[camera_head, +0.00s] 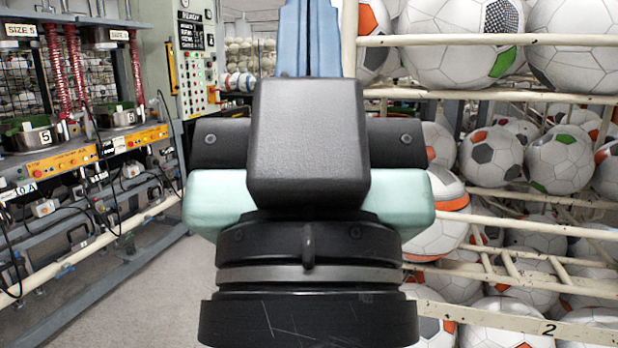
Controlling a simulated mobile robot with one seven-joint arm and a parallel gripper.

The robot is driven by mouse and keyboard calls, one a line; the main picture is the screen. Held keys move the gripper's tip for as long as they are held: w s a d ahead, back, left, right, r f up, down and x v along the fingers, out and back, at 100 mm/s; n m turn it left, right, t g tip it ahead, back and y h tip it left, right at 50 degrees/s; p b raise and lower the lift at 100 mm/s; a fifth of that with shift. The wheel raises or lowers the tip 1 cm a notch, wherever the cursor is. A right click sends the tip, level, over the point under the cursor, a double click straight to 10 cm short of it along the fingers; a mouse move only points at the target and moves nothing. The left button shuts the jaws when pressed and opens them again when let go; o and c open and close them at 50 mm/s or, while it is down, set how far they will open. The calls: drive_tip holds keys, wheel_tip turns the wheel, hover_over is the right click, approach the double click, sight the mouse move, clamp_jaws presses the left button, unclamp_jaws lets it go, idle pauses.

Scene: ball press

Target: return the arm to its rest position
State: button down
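The end of my arm with my gripper (308,145) fills the middle of the head view, seen close up. It shows a dark block, a dark crossbar with a screw on each side, pale teal parts left and right, and a black ringed joint below. I cannot make out any fingertips, so I cannot tell whether it is open or shut. A blue upright shape (306,38) shows above the dark block; I cannot tell whether it touches my gripper. No held ball is visible.
A cream rack (510,40) of white footballs (560,163) stands close on the right. Press stations (60,160) with orange panels and red coiled hoses line the left. A control cabinet (196,60) and shelved balls (240,82) stand behind. Bare floor (150,285) shows at the lower left.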

wheel_tip(320, 180, up, 19)
drive_tip(key=p, duration=1.6)
drive_tip(key=c, duration=1.6)
unclamp_jaws()
drive_tip(key=shift+f, duration=0.1)
